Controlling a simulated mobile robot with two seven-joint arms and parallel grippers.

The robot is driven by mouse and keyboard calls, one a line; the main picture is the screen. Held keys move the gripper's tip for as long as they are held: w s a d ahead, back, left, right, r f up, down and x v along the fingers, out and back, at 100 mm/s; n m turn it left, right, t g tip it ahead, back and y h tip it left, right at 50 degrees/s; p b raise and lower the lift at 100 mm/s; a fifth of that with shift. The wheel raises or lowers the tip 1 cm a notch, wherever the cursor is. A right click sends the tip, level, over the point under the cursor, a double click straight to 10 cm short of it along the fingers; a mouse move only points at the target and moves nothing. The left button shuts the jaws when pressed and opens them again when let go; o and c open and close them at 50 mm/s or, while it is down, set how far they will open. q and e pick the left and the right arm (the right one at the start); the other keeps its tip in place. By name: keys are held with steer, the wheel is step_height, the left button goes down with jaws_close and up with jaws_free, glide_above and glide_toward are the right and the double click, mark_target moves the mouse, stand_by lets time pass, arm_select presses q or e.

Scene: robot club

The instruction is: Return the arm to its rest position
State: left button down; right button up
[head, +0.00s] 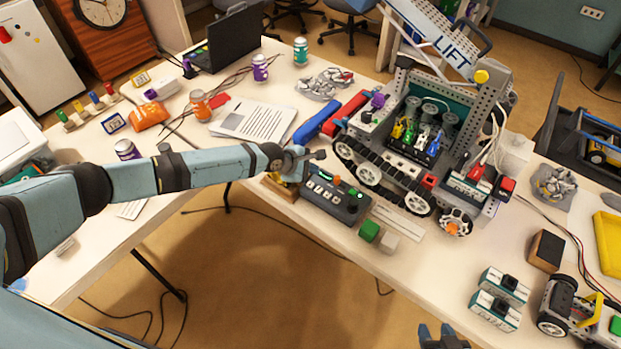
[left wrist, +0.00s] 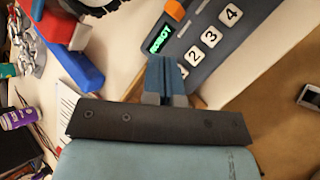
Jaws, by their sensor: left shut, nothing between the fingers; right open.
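My left arm reaches in from the left of the head view. Its gripper (head: 312,156) is over the near edge of the table, beside the dark control box (head: 347,214). In the left wrist view the blue-grey fingers (left wrist: 165,75) are shut with nothing between them. The control box also shows there (left wrist: 228,52), with numbered white keys, an orange part and a green lit display. The fingertips lie close to its display end; I cannot tell whether they touch it. My right gripper (head: 443,338) is open at the bottom edge of the head view, partly cut off.
A large tracked robot (head: 410,140) stands behind the control box. Green (head: 369,231) and pale (head: 389,243) cubes sit at its right. Blue and red bars (head: 318,121), papers (head: 252,121) and cans (head: 201,106) lie behind my left arm. Open floor (head: 270,270) is in front.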

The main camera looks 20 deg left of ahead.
arm_select(q)
steer(key=shift+r+p, duration=0.35)
steer(key=shift+r, duration=0.3)
arm_select(e)
steer(key=shift+r, duration=0.75)
arm_select(q)
steer(key=shift+f, duration=0.1)
arm_select(e)
steer(key=shift+f, duration=0.1)
arm_select(q)
steer(key=s+d+f+m+t+h, duration=0.1)
steer(key=s+d+m, duration=0.5)
steer(key=s, duration=0.3)
steer(key=s+d+m+h, duration=0.1)
steer(key=s+d+m, duration=0.4)
steer(key=s+d, duration=0.3)
steer(key=s+a+r+m+t+y+p, duration=0.1)
steer(key=s+a+m+t+y, duration=0.2)
steer(key=s+a+m, duration=0.7)
steer(key=s+a+y, duration=0.2)
steer(key=s+a, duration=0.2)
steer(key=s, duration=0.3)
steer(key=shift+a+r, duration=0.3)
arm_select(e)
steer(key=shift+d+r, duration=0.15)
steer(key=shift+r, duration=0.65)
arm_select(q)
steer(key=shift+s, duration=0.1)
